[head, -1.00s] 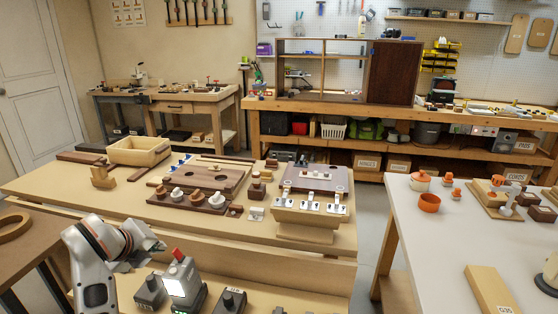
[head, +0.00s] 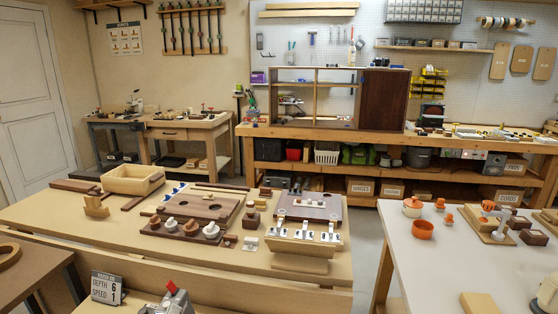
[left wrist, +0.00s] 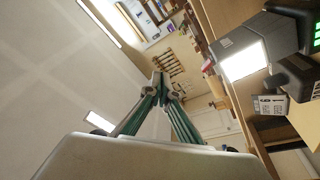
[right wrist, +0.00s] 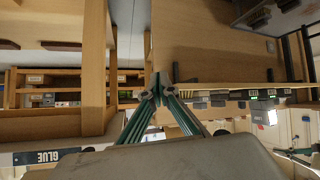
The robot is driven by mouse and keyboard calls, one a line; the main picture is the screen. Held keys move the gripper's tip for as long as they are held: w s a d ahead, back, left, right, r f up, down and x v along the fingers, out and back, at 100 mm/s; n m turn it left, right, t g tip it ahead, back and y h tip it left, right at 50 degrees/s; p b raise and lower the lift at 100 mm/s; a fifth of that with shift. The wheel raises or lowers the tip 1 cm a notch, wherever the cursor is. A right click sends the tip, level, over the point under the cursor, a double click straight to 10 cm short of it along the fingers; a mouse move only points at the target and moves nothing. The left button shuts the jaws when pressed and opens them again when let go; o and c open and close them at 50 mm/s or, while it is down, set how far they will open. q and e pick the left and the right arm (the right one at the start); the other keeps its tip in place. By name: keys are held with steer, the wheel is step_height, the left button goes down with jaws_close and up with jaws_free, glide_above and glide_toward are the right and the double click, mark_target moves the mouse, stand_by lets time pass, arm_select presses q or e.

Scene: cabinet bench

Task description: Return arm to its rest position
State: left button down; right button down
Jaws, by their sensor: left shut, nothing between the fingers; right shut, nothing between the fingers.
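My left gripper (left wrist: 160,84) shows in the left wrist view with its two green-sided fingers together at the tips and nothing between them. Behind it are a pale wall, a rack of tools and a grey machine with a lit panel (left wrist: 243,62). My right gripper (right wrist: 157,88) shows in the right wrist view, also with its fingertips together and empty. Behind it are wooden bench frames and shelves. I see neither arm clearly in the head view.
A long wooden bench (head: 50,211) holds an open wooden box (head: 133,181), dark boards and a block with metal levers (head: 303,245). A red-topped grey device (head: 172,299) is at the bottom. A white table (head: 415,270) stands right, with grey floor between.

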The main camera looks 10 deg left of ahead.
arm_select(q)
steer(key=s+d+f+m+g+h, duration=0.1)
steer(key=s+d+f+m+g, duration=0.2)
steer(key=f, duration=0.5)
steer(key=s+d+f+m+g+h, duration=0.1)
steer(key=s+d+f+m+g, duration=0.2)
steer(key=s+f+m, duration=0.3)
steer(key=s+d+f+m+g+h, duration=0.1)
steer(key=s+d+f+m+g, duration=0.2)
steer(key=s+f, duration=0.4)
step_height(320, 180, down, 4)
steer(key=shift+s+d+f+m+g+h, duration=0.15)
steer(key=shift+s+m+g+h, duration=0.3)
steer(key=shift+m, duration=0.45)
steer(key=shift+w, duration=0.1)
